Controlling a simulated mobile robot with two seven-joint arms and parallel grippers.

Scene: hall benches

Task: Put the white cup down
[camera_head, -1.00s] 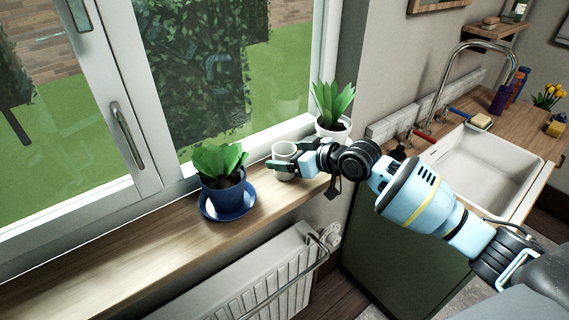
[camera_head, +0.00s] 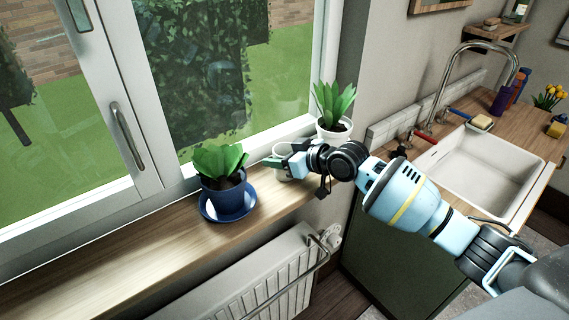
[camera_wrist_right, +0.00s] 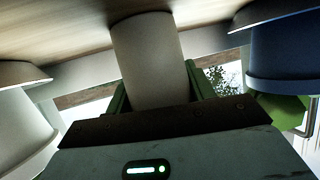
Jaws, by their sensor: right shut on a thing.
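The white cup (camera_head: 283,174) is at the windowsill between the blue pot and the white pot. My right gripper (camera_head: 277,161) reaches in from the right and is shut on it. In the right wrist view the cup (camera_wrist_right: 150,60) stands between the green fingers (camera_wrist_right: 160,85), with one end against or very near the wooden sill (camera_wrist_right: 55,30). I cannot tell for sure whether it touches the sill. The fingers and wrist hide part of the cup in the head view. My left gripper is not in view.
A blue pot (camera_head: 224,195) with a plant stands on a blue saucer (camera_head: 247,207), left of the cup. A white pot (camera_head: 327,134) with a plant stands close on the right. The sill (camera_head: 130,245) is clear further left. A radiator (camera_head: 265,280) is below.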

